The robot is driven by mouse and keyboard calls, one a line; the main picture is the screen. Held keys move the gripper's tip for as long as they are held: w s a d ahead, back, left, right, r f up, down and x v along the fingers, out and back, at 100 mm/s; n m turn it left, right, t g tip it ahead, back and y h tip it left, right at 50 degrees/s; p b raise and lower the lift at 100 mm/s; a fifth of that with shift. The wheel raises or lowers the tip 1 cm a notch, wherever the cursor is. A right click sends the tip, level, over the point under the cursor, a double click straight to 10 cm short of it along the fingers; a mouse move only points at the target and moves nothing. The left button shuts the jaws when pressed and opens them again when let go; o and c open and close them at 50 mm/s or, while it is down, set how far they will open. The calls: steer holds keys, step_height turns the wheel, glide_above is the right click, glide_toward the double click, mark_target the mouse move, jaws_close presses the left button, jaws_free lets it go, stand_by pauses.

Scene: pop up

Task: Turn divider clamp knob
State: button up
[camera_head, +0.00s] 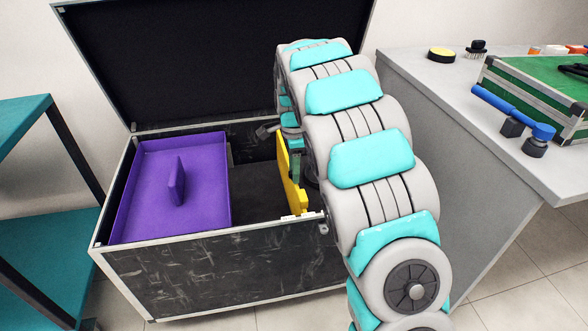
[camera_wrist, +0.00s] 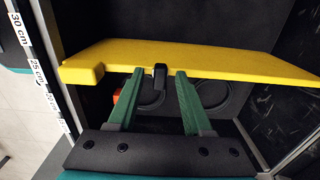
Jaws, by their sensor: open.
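A yellow divider (camera_head: 291,180) stands in the open black case (camera_head: 220,268), right of the purple tray. In the wrist view the divider (camera_wrist: 205,62) crosses the picture, with a small black fitting (camera_wrist: 160,76) on its near edge, possibly the clamp knob. My gripper (camera_wrist: 160,72) is open, its two green fingers on either side of the fitting with gaps. The fingertips reach the divider's edge; I cannot tell whether they touch. A small orange part (camera_wrist: 116,95) shows beside the left finger, mostly hidden. In the head view my arm hides most of the gripper.
A purple tray (camera_head: 205,185) with an upright handle fills the case's left part. The raised lid (camera_head: 210,60) stands behind. A grey counter (camera_head: 450,120) with a green-topped case is at the right, a teal shelf (camera_head: 40,220) at the left. A centimetre scale (camera_wrist: 38,72) runs along the rim.

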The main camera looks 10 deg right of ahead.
step_height(320, 180, up, 7)
steer(key=shift+r, duration=0.35)
steer(key=shift+s+r, duration=0.1)
steer(key=shift+s, duration=0.05)
steer(key=s+d+r+n, duration=0.1)
steer(key=s+r+n, duration=0.2)
steer(key=s+n, duration=1.1)
steer(key=s+f+n+g, duration=0.1)
steer(key=s+f+n, duration=0.1)
steer(key=s, duration=1.2)
steer(key=s+a+f+n, duration=0.1)
steer(key=s+f+n, duration=0.1)
steer(key=s, duration=1.3)
steer(key=shift+s+f+g, duration=0.15)
steer(key=shift+f+g, duration=0.25)
steer(key=shift+f, duration=0.15)
